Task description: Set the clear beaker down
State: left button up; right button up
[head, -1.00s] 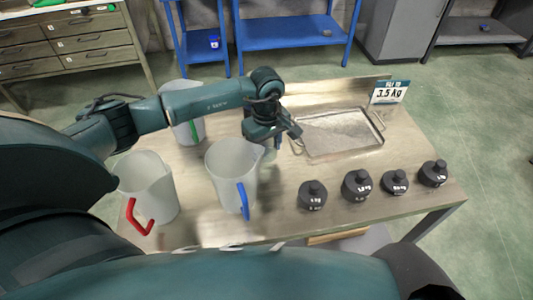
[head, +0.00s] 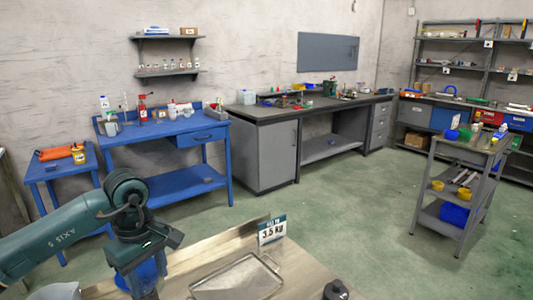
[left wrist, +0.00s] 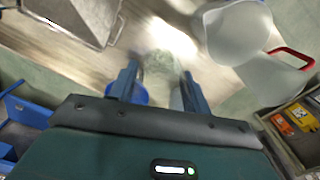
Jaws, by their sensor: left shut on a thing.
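My left gripper (head: 145,285) is at the lower left of the head view, above the wooden workbench (head: 205,252). In the left wrist view its two fingers (left wrist: 158,88) stand apart, shut on a see-through, blurred thing that I take to be the clear beaker (left wrist: 162,62). A rounded blue patch (left wrist: 141,95) shows between the fingers; I cannot tell whether it belongs to the beaker. The beaker's base is hidden, so I cannot tell whether it touches the bench. My right gripper is in neither view.
A metal tray (head: 238,280) lies on the bench beside a 3.5 kg sign (head: 272,229) and a black weight (head: 336,290). Pale jugs, one red-handled (left wrist: 275,72), stand near the gripper. A blue table (head: 165,129), grey bench (head: 300,108) and trolley (head: 462,150) stand beyond open floor.

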pick_arm(q)
notch_tip(320, 180, up, 2)
jog(key=shift+r, duration=0.2)
jog(key=s+d+f+m, duration=0.3)
jog(key=s+f+m, duration=0.2)
jog(key=s+m, duration=0.4)
jog(key=m, duration=0.2)
jog(key=shift+d+m, duration=0.4)
